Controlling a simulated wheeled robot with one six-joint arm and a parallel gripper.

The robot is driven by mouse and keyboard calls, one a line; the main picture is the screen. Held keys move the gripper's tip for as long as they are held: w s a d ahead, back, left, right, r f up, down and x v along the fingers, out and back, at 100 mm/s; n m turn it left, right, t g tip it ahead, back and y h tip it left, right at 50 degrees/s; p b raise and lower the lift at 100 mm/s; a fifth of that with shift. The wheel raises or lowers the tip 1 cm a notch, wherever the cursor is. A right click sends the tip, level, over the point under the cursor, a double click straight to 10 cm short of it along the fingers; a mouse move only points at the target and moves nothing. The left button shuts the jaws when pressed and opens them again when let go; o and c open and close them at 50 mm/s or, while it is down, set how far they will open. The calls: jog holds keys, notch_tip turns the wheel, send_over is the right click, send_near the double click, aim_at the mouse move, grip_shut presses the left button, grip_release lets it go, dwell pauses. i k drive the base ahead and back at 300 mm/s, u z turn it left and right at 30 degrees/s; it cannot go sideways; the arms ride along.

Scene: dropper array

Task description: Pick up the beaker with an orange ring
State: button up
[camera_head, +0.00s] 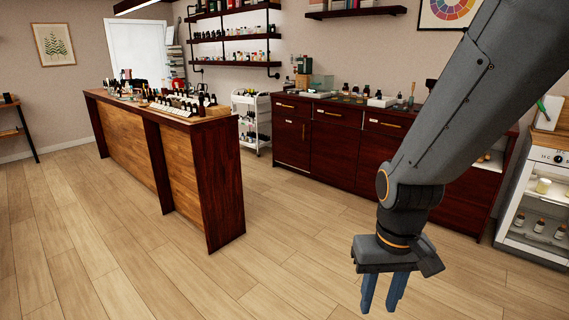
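No beaker with an orange ring can be made out in this view. Small bottles and glassware stand on the long wooden island (219,160) at the left and on the dark red cabinet counter (338,137) at the back, but they are too small to tell apart. My gripper (380,298) hangs at the lower right, pointing down over bare floor. Its two blue fingers are apart, with nothing seen between them. It is well away from both work surfaces.
A white rolling cart (249,120) stands between the island and the cabinets. A white glass-fronted appliance (543,203) stands at the right edge. Dark shelves (234,37) with bottles hang on the back wall. The wooden floor (269,262) between is clear.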

aim_at(346, 97)
jog(key=u, duration=0.3)
jog(key=i, duration=2.15)
jog(key=z, duration=0.2)
jog(key=i, duration=2.2)
jog(key=z, duration=0.8)
jog(key=i, duration=0.8)
jog(key=z, duration=0.2)
